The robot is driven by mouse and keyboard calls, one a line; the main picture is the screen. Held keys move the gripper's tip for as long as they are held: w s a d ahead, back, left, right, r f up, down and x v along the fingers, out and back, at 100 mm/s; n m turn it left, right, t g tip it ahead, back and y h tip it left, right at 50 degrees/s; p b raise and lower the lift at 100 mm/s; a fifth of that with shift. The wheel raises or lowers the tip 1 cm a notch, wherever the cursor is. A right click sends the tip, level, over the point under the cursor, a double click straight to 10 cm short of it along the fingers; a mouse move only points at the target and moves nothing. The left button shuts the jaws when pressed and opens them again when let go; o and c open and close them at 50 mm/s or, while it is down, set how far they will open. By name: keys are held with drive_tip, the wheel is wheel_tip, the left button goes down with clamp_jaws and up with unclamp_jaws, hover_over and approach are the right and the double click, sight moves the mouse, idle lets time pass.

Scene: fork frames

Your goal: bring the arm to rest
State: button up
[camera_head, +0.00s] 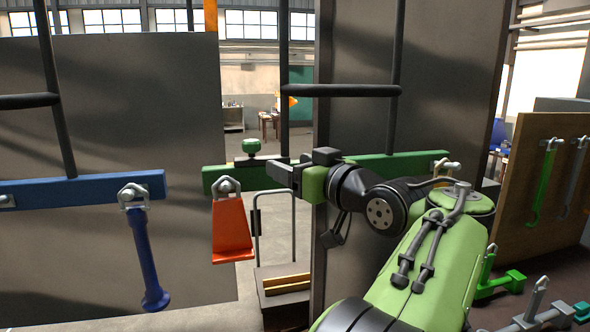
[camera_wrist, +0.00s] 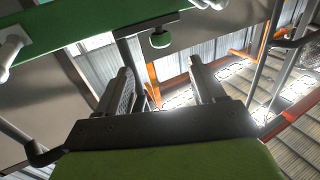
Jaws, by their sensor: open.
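My arm, with green and black links, reaches in from the lower right in the head view. My gripper (camera_head: 283,173) is at its end, in front of the green bar (camera_head: 385,166). In the wrist view my gripper (camera_wrist: 160,68) has its two fingers spread wide, with nothing between them. A round green knob (camera_head: 251,147) stands on top of the bar near the fingers. The knob also shows in the wrist view (camera_wrist: 161,39), beyond the fingertips. Part of the bar is hidden behind my gripper and arm.
An orange piece (camera_head: 231,232) hangs from a hook on the green bar. A blue piece (camera_head: 148,260) hangs from the blue bar (camera_head: 75,190) at left. A wooden board (camera_head: 535,190) with hanging tools stands at right. Green and grey parts (camera_head: 500,283) lie at lower right.

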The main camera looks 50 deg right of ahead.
idle(0.4)
drive_tip(key=w+a+f+n+g+y, duration=0.1)
drive_tip(key=w+a+f+g+y, duration=0.15)
drive_tip(key=a+f, duration=0.55)
drive_tip(key=w+a+f+g+y, duration=0.2)
drive_tip(key=w+a+f, duration=0.2)
drive_tip(key=a, duration=0.8)
drive_tip(key=s+a+f+n+g, duration=0.1)
drive_tip(key=s+a+f+g, duration=0.2)
drive_tip(key=s+a+f, duration=0.2)
drive_tip(key=s+a+f+n+g, duration=0.1)
drive_tip(key=s+a+f+g, duration=0.3)
drive_tip(key=s+f, duration=0.6)
wheel_tip(320, 180, down, 2)
drive_tip(key=shift+s+a+f+y+b, duration=0.15)
drive_tip(key=shift+a+y+b, duration=0.25)
drive_tip(key=shift+a, duration=0.4)
